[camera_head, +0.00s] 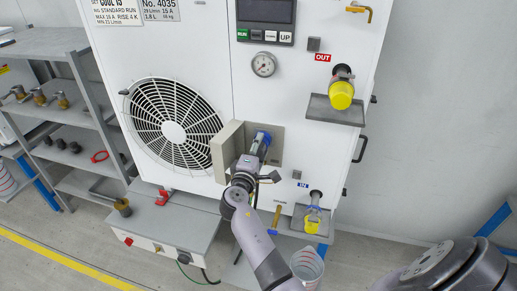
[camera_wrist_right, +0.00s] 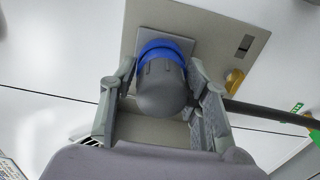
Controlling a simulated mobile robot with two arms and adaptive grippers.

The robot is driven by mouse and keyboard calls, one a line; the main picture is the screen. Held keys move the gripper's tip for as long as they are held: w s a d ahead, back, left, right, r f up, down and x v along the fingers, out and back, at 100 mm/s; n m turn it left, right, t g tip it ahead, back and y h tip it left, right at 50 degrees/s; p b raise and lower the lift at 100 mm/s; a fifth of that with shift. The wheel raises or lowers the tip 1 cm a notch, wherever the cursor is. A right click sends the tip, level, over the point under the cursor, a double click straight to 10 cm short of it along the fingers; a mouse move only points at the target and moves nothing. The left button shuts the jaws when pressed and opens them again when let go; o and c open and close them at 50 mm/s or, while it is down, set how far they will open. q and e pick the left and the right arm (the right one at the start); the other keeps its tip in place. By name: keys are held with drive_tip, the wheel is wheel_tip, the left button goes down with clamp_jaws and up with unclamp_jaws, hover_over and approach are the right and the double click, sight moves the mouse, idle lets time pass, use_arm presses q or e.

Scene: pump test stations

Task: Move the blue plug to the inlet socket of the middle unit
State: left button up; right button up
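The blue plug (camera_head: 263,139) sits at a beige recessed panel (camera_head: 275,157) with an open door on the middle unit's front. My right gripper (camera_head: 252,163) reaches it from below. In the right wrist view the plug shows a blue ring (camera_wrist_right: 165,46) and a grey body (camera_wrist_right: 161,92). My right gripper's fingers (camera_wrist_right: 163,75) stand on both sides of the plug, very close; whether they press on it I cannot tell. The inlet socket, by the blue IN label (camera_head: 303,185), has a yellow plug (camera_head: 312,222) at it. My left gripper is not in view.
Above right, a yellow-ended plug (camera_head: 341,94) sits over a grey shelf (camera_head: 333,112) by the OUT label (camera_head: 322,57). A measuring jug (camera_head: 307,265) stands below the inlet. A grey shelf rack (camera_head: 60,115) stands left. The open panel door (camera_head: 224,148) is left of the plug.

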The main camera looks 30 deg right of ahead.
drive_tip(key=o, duration=0.3)
drive_tip(key=shift+o, duration=0.2)
drive_tip(key=shift+f, duration=0.1)
drive_tip(key=v, duration=0.7)
drive_tip(key=shift+s+a, duration=0.15)
drive_tip(key=shift+s, duration=0.05)
